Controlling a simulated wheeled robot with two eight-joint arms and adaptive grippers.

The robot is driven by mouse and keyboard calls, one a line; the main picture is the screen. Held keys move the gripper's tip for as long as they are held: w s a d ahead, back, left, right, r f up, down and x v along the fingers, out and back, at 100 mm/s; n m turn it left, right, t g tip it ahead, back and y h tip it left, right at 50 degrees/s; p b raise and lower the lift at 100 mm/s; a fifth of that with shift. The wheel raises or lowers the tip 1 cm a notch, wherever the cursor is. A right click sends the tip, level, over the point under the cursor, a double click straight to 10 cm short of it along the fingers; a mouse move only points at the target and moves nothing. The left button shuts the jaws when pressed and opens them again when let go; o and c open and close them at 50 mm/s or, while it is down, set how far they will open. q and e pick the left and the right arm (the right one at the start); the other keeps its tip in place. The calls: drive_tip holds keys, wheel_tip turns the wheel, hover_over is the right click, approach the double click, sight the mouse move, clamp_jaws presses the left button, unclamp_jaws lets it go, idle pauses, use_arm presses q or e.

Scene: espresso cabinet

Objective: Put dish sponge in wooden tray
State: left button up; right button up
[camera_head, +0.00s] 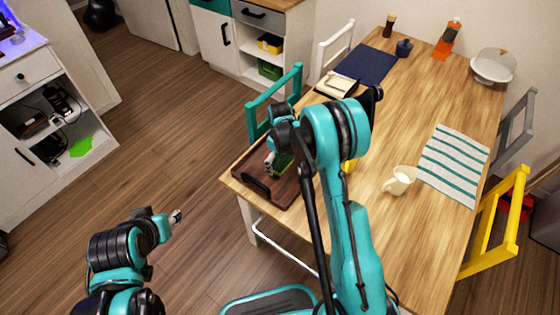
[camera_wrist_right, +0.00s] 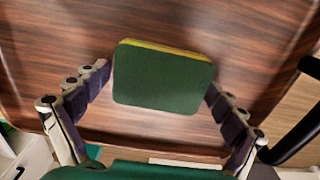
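The dish sponge, green with a yellow layer, shows best in the right wrist view (camera_wrist_right: 163,78), green face toward the camera. My right gripper (camera_wrist_right: 160,75) has a fingertip against each short side of it and appears shut on it. In the head view, the right gripper (camera_head: 279,163) and the sponge (camera_head: 285,164) are over the dark wooden tray (camera_head: 237,169) at the table's left corner. Whether the sponge touches the tray floor is unclear. My left gripper (camera_head: 175,216) is low over the floor, away from the table; its opening is too small to judge.
The wooden table (camera_head: 412,120) carries a white mug (camera_head: 399,181), a striped cloth (camera_head: 455,164), a dark blue mat (camera_head: 366,65), an orange bottle (camera_head: 447,40) and a white bowl (camera_head: 492,66). A teal chair (camera_head: 258,112) stands by the tray. My right arm hides part of the table.

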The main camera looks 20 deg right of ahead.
sight(280, 160)
drive_tip(key=shift+r, duration=0.1)
drive_tip(key=shift+r+p, duration=0.3)
wheel_tip(280, 160, up, 12)
drive_tip(key=p, duration=0.3)
drive_tip(key=s+r+m+t, duration=0.3)
drive_tip(key=s+r, duration=0.8)
drive_tip(key=r, duration=0.2)
drive_tip(key=s+r+m+t, duration=0.1)
drive_tip(key=s+m+t, duration=0.3)
drive_tip(key=s, duration=1)
drive_tip(key=shift+s+r+m, duration=0.2)
drive_tip(key=shift+m, duration=0.1)
